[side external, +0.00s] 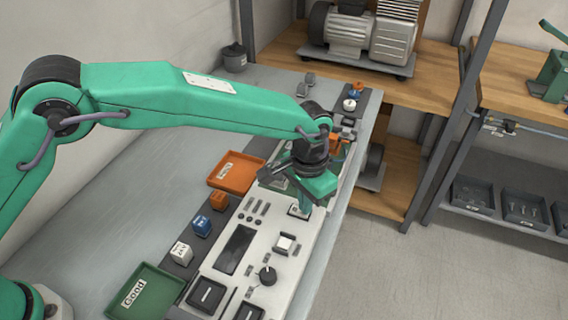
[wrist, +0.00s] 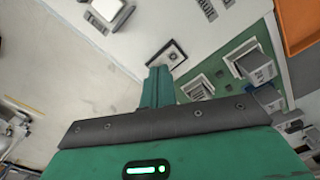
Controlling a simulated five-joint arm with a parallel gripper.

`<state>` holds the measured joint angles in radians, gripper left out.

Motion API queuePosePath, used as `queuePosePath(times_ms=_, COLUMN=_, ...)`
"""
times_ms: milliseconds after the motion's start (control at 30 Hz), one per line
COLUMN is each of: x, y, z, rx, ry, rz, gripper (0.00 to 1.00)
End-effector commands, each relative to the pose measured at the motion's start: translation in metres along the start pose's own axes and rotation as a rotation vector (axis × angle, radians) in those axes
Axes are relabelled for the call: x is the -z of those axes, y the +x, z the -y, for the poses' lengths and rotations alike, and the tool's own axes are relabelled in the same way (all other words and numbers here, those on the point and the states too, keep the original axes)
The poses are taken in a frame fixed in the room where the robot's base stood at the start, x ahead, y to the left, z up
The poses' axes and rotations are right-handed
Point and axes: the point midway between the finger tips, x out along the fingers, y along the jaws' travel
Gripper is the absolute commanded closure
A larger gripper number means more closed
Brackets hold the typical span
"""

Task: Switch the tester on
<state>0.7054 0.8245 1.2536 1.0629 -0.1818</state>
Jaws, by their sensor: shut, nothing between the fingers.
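The tester (side external: 262,232) is a long pale panel on the bench, with a dark screen (side external: 235,250), a black knob (side external: 267,275) and a raised white square button (side external: 285,243). The button shows at the top left of the wrist view (wrist: 105,10). My gripper (side external: 304,207) points down over the far part of the panel. In the wrist view its closed, empty fingers (wrist: 160,72) end beside a small dark-framed square switch (wrist: 172,53). I cannot tell whether they touch it. The fingers hide part of the panel there.
An orange tray (side external: 236,173) and a green tray labelled Good (side external: 146,294) flank a dark strip with small blue, white and orange blocks. A green socketed area (wrist: 225,72) lies right of my fingers. Compressors stand on wooden shelves behind. The bench's left side is clear.

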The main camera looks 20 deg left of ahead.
Motion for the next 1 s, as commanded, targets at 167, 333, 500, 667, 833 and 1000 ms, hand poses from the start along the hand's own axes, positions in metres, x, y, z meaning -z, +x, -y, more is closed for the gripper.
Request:
queuePosePath(times_ms=167, x=0.0, y=0.002, z=0.0, rx=0.0, ry=0.0, rz=0.001, gripper=1.0)
queuePosePath(times_ms=333, x=0.0, y=0.004, z=0.0, rx=0.0, ry=0.0, rz=0.001, gripper=1.0)
queuePosePath(times_ms=500, x=0.0, y=0.006, z=0.0, rx=0.0, ry=0.0, rz=0.002, gripper=1.0)
queuePosePath(times_ms=667, x=-0.001, y=0.006, z=0.0, rx=0.0, ry=0.0, rz=0.002, gripper=1.0)
queuePosePath(times_ms=833, x=0.0, y=0.001, z=0.0, rx=0.0, ry=0.0, rz=0.001, gripper=1.0)
queuePosePath(times_ms=1000, x=0.0, y=-0.009, z=0.0, rx=0.0, ry=0.0, rz=0.001, gripper=1.0)
